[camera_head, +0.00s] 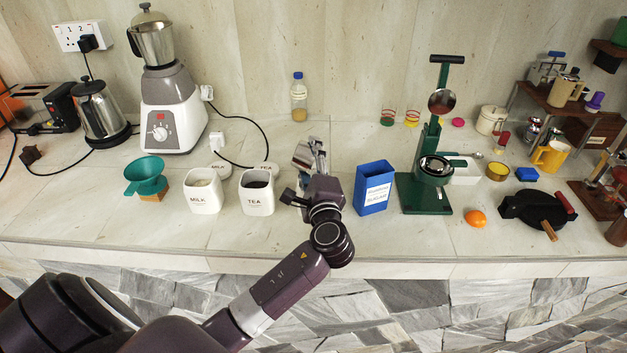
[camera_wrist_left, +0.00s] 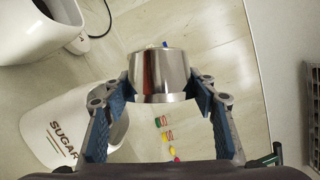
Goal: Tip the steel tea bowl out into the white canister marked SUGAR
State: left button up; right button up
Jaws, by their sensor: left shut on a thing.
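The steel tea bowl (camera_wrist_left: 160,74) is held between the two fingers of my left gripper (camera_wrist_left: 160,88) in the left wrist view. In the head view my left gripper (camera_head: 312,165) is above the counter, right of the TEA canister, with the shiny bowl (camera_head: 302,155) at its tip. The bowl looks tilted there; its contents do not show. The white canister marked SUGAR (camera_wrist_left: 55,128) is at lower left in the left wrist view, left of the bowl and partly behind a finger. I cannot make it out in the head view. My right gripper is out of view.
White canisters marked TEA (camera_head: 257,198) and MILK (camera_head: 203,196) stand left of the gripper. A blue box marked SUGAR (camera_head: 375,193) stands close on its right, then a green press (camera_head: 428,193). A blender (camera_head: 168,115) and a bottle (camera_head: 299,98) are farther back.

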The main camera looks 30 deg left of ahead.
pick_arm(q)
jog(key=shift+d, duration=0.1)
dwell(0.3)
jog(key=n, duration=0.1)
jog(key=a+n+h, duration=0.1)
jog(key=a+n+g, duration=0.1)
jog(key=n, duration=0.1)
jog(key=shift+s+r+h, duration=0.3)
jog(key=shift+h, duration=0.1)
jog(key=shift+a+r+n+p, duration=0.1)
jog(key=shift+r+n+p, duration=0.2)
jog(key=shift+p, duration=0.05)
jog(key=s+a+n+h+p, duration=0.1)
jog(key=a+n+h+p, duration=0.1)
jog(key=n+p, duration=0.1)
jog(key=s+a+f+n+h+p, duration=0.1)
jog(key=a+n+h+p, duration=0.1)
jog(key=p, duration=0.3)
jog(key=a+n+h+p, duration=0.2)
jog(key=a+n+p, duration=0.1)
jog(key=n+p, duration=0.1)
jog(key=shift+s+a+f+h+p, duration=0.3)
jog(key=shift+s+a+p, duration=0.1)
jog(key=shift+s+a+f+n+t+h+b, duration=0.2)
jog(key=shift+a+f+n+t+h, duration=0.1)
jog(key=shift+a+n, duration=0.25)
jog(key=shift+s+a+f+n+t+h+b, duration=0.15)
jog(key=shift+a+n+t+h, duration=0.15)
jog(key=shift+a+n, duration=0.2)
